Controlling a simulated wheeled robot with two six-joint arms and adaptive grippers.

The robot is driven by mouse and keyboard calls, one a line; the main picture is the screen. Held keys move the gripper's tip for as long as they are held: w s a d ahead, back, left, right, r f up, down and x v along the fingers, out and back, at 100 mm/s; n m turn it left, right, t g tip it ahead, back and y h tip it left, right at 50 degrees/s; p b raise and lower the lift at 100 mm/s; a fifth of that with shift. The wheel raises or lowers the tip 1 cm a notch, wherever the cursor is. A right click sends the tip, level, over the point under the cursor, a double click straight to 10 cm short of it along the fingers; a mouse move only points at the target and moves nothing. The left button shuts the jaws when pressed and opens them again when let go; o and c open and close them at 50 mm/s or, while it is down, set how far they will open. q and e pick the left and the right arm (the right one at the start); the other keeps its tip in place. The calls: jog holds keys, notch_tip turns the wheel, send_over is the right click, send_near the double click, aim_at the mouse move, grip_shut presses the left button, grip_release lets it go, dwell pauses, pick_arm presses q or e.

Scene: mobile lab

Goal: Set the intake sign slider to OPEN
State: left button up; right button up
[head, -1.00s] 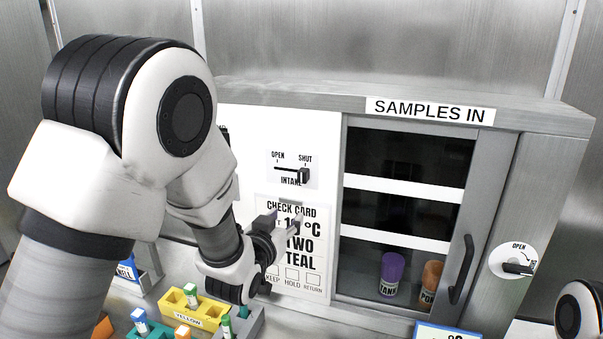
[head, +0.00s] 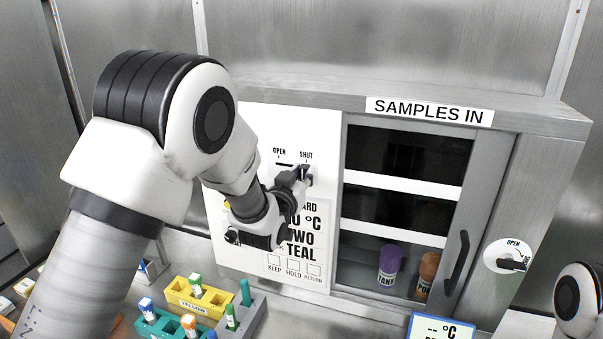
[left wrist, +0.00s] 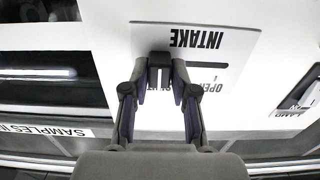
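The intake sign slider is on the white panel, a dark slot (head: 284,164) with OPEN at its left end and SHUT at its right. Its dark knob (head: 305,172) stands at the SHUT end. My left gripper (head: 300,178) reaches up to it from the lower left and partly covers the INTAKE label. In the left wrist view, which is upside down, the fingers (left wrist: 160,75) lie close against both sides of the knob (left wrist: 160,60). My right gripper is out of view.
A check card (head: 312,225) hangs just below the slider, partly behind my gripper. Right of it is the SAMPLES IN cabinet with a handle (head: 458,265) and a dial (head: 511,257). A yellow rack (head: 182,296) with tubes stands low in front.

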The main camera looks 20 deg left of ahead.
aim_at(276, 163)
pick_arm(q)
grip_shut()
jog(key=shift+a, duration=0.1)
jog(key=a+b, duration=0.2)
jog(key=a, duration=0.5)
jog(key=shift+w+a+b, duration=0.1)
jog(key=shift+w+b, duration=0.05)
jog(key=shift+b, duration=0.2)
jog(key=shift+r, duration=0.1)
jog(key=shift+d, duration=0.25)
jog(key=o, duration=0.7)
grip_release()
jog(key=shift+a, duration=0.25)
jog(key=shift+o, duration=0.2)
jog(key=shift+a, duration=0.1)
